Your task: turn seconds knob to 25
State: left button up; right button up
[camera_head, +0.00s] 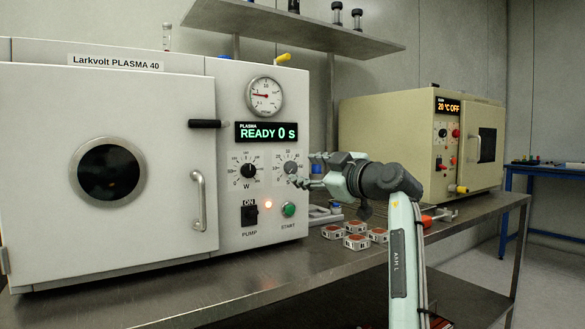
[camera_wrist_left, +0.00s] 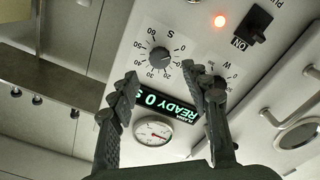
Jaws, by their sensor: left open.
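The seconds knob (camera_head: 290,167) is a grey dial on the front panel of the Larkvolt PLASMA 40, right of the black W knob (camera_head: 249,171). The display (camera_head: 267,132) reads READY 0 S. My left gripper (camera_head: 306,170) is open and empty, close to the right of the seconds knob in the head view. In the left wrist view, upside down, the seconds knob (camera_wrist_left: 159,57) shows beyond and between the two open fingers (camera_wrist_left: 163,80), apparently apart from them. The W knob (camera_wrist_left: 218,82) is partly behind one finger. My right gripper is not in view.
Below the knobs are the black PUMP switch (camera_head: 250,213) and green START button (camera_head: 289,209). A door handle (camera_head: 198,200) sticks out to the left. Several small square pieces (camera_head: 356,241) lie on the bench, right of the machine. A beige oven (camera_head: 400,140) stands behind.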

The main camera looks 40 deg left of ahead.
aim_at(292, 167)
pick_arm(q)
jog(key=x, duration=0.5)
jog(key=shift+w+a, duration=0.15)
jog(key=shift+a, duration=0.15)
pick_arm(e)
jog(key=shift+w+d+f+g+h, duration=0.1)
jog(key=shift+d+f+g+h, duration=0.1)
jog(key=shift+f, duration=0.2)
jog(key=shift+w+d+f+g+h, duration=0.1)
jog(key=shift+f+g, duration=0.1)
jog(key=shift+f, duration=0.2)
pick_arm(q)
grip_shut()
